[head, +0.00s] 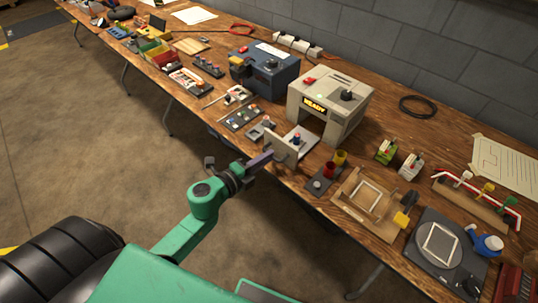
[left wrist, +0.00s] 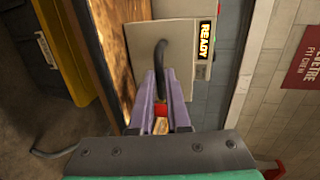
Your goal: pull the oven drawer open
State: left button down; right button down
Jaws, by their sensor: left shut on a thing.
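The oven (head: 337,98) is a pale grey box with a lit READY sign (head: 314,102), standing on the wooden bench. Its drawer (head: 287,152) is out toward the bench's front edge, with a small dark and red object (head: 297,138) on its tray. My left gripper (head: 268,157) has purple fingers at the drawer's front panel. In the left wrist view the fingers (left wrist: 161,78) are shut on the dark curved drawer handle (left wrist: 161,52); the READY sign shows beyond the panel (left wrist: 185,42). The exact grip on the handle is partly hidden. My right gripper is not in view.
A blue machine (head: 266,72) stands left of the oven. Small trays with parts (head: 242,118) lie to the left. The floor (head: 90,130) before the bench is clear.

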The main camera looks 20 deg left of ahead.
pick_arm(q)
jog(key=shift+w, duration=0.1)
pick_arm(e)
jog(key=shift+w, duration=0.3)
pick_arm(q)
jog(key=c, duration=0.9)
grip_release()
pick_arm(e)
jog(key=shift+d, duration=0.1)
pick_arm(q)
jog(key=b+v, duration=0.2)
jog(key=v, duration=1.2)
jog(key=shift+s, duration=0.25)
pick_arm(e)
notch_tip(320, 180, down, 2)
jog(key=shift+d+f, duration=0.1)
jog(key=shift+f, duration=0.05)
pick_arm(q)
jog(key=shift+a, duration=0.1)
